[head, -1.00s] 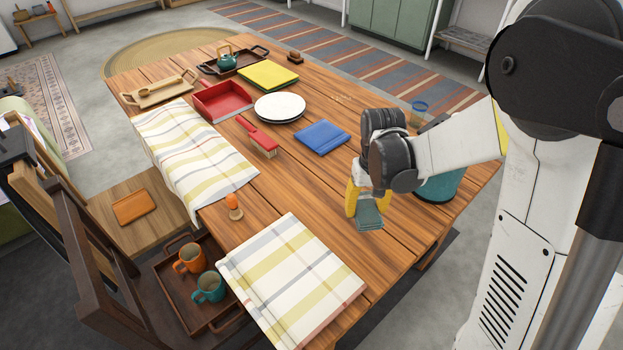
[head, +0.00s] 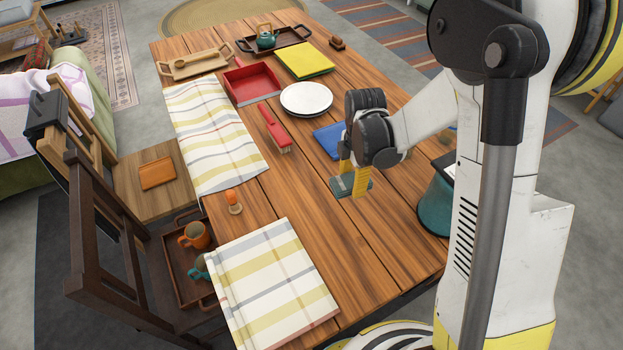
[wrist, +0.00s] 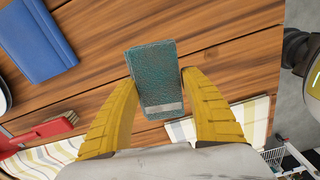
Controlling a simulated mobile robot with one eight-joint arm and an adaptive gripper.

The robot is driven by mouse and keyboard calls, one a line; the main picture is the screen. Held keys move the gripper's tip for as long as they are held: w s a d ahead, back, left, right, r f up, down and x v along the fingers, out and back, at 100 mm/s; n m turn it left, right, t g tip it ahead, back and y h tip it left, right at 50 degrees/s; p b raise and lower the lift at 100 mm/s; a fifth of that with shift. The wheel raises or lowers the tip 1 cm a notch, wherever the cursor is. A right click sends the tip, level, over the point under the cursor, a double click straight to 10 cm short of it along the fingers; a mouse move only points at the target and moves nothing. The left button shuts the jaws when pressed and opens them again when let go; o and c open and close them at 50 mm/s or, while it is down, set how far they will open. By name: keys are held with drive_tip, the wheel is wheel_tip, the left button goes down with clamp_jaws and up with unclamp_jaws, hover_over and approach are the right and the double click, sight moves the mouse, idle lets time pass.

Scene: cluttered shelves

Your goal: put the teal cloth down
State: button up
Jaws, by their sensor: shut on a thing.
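My gripper (head: 350,185) is shut on the teal cloth (head: 340,189), a small folded bundle with a pale patch near one end. In the wrist view the cloth (wrist: 155,72) sits between the two yellow fingers, its far part sticking out past them. In the head view it is over the right part of the wooden table (head: 300,205). I cannot tell whether it touches the wood. A blue folded cloth (head: 327,141) lies just behind my gripper, partly hidden by it.
Striped cloths cover the left side (head: 212,135) and front (head: 272,280). A teal bin (head: 433,207) stands at right. Wood left of my gripper is clear.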

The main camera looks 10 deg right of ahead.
drive_tip(key=n, duration=0.2)
drive_tip(key=n+p, duration=0.1)
drive_tip(key=n, duration=0.1)
drive_tip(key=a+n+p, duration=0.1)
drive_tip(key=n, duration=0.1)
drive_tip(key=shift+w+r+n, duration=0.3)
drive_tip(key=n, duration=0.3)
drive_tip(key=shift+w+a+n+p, duration=0.15)
drive_tip(key=shift+n+p, duration=0.15)
drive_tip(key=shift+p, duration=0.1)
drive_tip(key=shift+w+a+f, duration=0.1)
drive_tip(key=shift+f, duration=0.05)
drive_tip(key=b, duration=0.3)
hover_over(313, 186)
drive_tip(key=shift+n, duration=0.3)
wheel_tip(313, 186, down, 7)
drive_tip(key=shift+a, duration=0.15)
drive_tip(key=shift+f+b, duration=0.85)
drive_tip(key=shift+f, duration=1.1)
drive_tip(key=shift+f, duration=0.15)
drive_tip(key=o, duration=1.3)
